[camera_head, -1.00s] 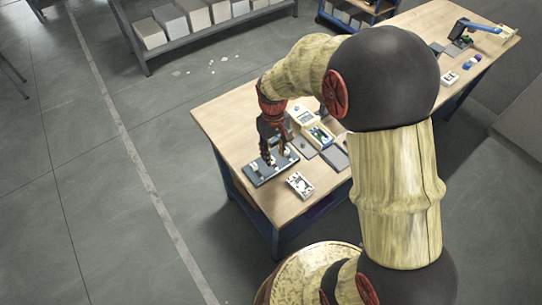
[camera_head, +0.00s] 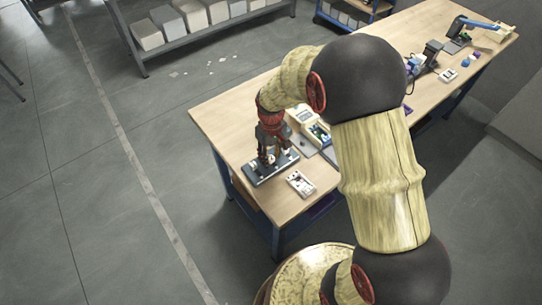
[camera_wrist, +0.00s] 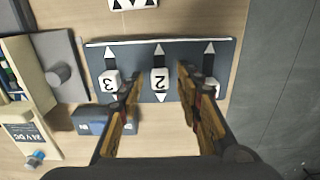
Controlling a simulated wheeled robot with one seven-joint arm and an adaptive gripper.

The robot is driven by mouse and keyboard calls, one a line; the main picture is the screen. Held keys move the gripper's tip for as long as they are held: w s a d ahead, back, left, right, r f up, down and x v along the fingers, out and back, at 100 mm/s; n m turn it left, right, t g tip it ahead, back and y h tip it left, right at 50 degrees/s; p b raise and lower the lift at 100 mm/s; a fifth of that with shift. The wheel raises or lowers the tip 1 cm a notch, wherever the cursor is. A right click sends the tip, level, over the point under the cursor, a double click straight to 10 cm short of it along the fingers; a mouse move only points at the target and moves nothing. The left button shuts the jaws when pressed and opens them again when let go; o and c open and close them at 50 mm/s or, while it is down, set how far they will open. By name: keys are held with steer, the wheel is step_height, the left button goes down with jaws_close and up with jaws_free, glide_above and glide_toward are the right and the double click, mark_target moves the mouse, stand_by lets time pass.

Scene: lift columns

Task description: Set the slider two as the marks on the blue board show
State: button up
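The dark blue-grey slider board (camera_wrist: 135,55) lies on the table with three white knobs on tracks marked by white triangles. The knob numbered 2 (camera_wrist: 160,80) is on the middle track, between an upper and a lower triangle. The knob numbered 3 (camera_wrist: 108,84) is to its left; the right knob (camera_wrist: 213,88) is partly hidden by a finger. My gripper (camera_wrist: 159,76) is open, with one finger on each side of knob 2 and visible gaps. In the head view my gripper (camera_head: 268,158) points down over the board (camera_head: 256,176).
A white card with black triangles (camera_wrist: 133,4) is cut off at the wrist view's top; a white card (camera_head: 300,183) also lies beside the board in the head view. The table edge is at right.

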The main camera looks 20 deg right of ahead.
steer(key=shift+c, duration=0.2)
steer(key=c, duration=0.7)
steer(key=shift+s, duration=0.1)
jaws_close()
